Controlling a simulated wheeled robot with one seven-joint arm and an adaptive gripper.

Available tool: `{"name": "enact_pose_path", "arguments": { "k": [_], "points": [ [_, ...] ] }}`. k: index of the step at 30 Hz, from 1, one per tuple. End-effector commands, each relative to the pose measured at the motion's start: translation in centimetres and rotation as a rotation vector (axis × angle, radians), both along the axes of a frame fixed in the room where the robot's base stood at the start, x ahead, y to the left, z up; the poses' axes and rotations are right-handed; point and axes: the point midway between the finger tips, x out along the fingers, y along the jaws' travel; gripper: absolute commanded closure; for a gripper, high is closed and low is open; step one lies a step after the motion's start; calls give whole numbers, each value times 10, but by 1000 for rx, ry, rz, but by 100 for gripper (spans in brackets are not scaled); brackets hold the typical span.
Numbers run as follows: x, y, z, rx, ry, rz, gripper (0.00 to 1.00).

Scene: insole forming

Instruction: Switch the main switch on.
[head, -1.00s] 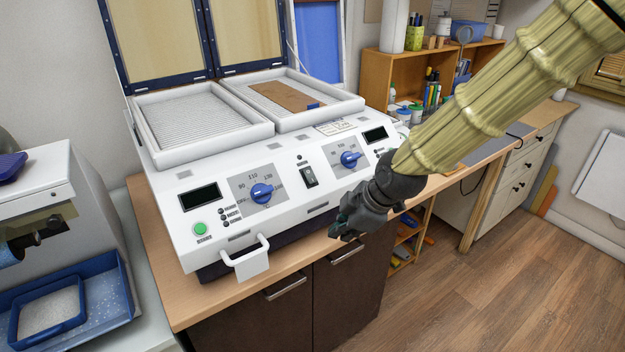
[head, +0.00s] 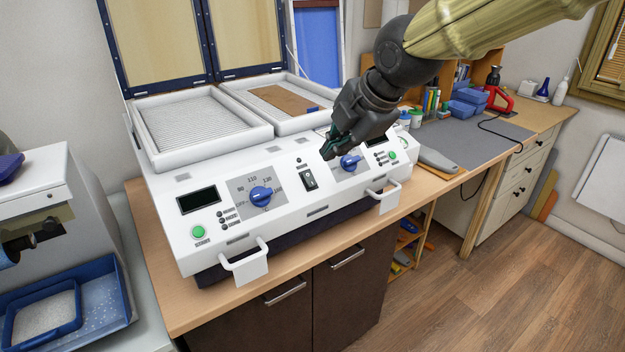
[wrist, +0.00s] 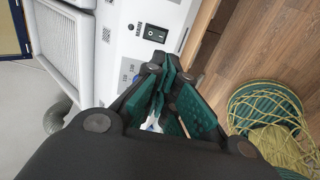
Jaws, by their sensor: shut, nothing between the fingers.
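The main switch (head: 309,180) is a small black rocker on the white sloped front panel of the forming machine (head: 290,215), between the two blue dials. It also shows in the wrist view (wrist: 155,33), beyond my fingertips, with a white mark on it. I cannot tell which way the rocker is tipped. My gripper (head: 327,153) is shut and empty. It is above and slightly right of the switch, apart from it, in front of the right dial's upper edge. In the wrist view my gripper's fingers (wrist: 165,78) point toward the panel.
The left blue dial (head: 261,196) and right blue dial (head: 350,162) flank the switch. Green buttons (head: 198,232) sit near the panel ends. White handles (head: 246,262) stick out in front. An open heated tray (head: 262,128) and raised lids (head: 160,45) stand behind.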

Motion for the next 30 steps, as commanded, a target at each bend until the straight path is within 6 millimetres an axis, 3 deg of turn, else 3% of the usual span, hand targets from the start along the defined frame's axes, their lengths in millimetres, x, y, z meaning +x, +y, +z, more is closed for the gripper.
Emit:
{"name": "enact_pose_path", "arguments": {
  "k": [8,30],
  "points": [
    [8,6,-14,-1,4,0,100],
    [56,41,-100,-2,4,-1,100]
  ]
}}
